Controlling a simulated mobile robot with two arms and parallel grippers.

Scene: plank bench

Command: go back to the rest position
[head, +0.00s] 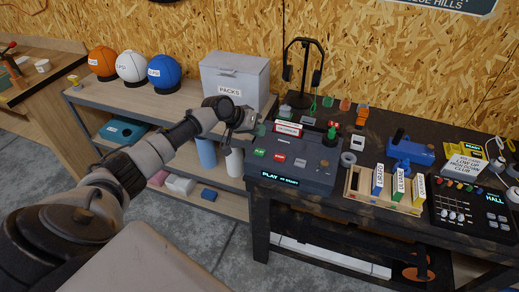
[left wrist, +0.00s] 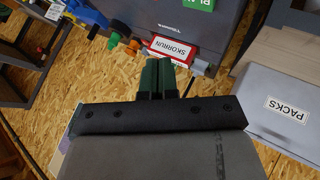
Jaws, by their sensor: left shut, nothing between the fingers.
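My left arm reaches in from the left in the head view. My left gripper (head: 259,129) is at the left end of the dark bench, beside the grey button console (head: 310,178) and its red-framed label plate (head: 288,129). In the left wrist view the two dark green fingers (left wrist: 157,62) are together with nothing between them. Their tips point at the red-framed plate reading SKORRUN (left wrist: 172,50), which lies just beyond them; I cannot tell if they touch. My right gripper is in neither view.
A grey PACKS box (head: 236,80) stands behind my left gripper on the shelf bench (head: 185,105), with orange, white and blue balls (head: 131,66) to its left. A black headphone stand (head: 302,72) rises behind the console. A labelled wooden rack (head: 384,190) and blue tool (head: 409,150) stand right.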

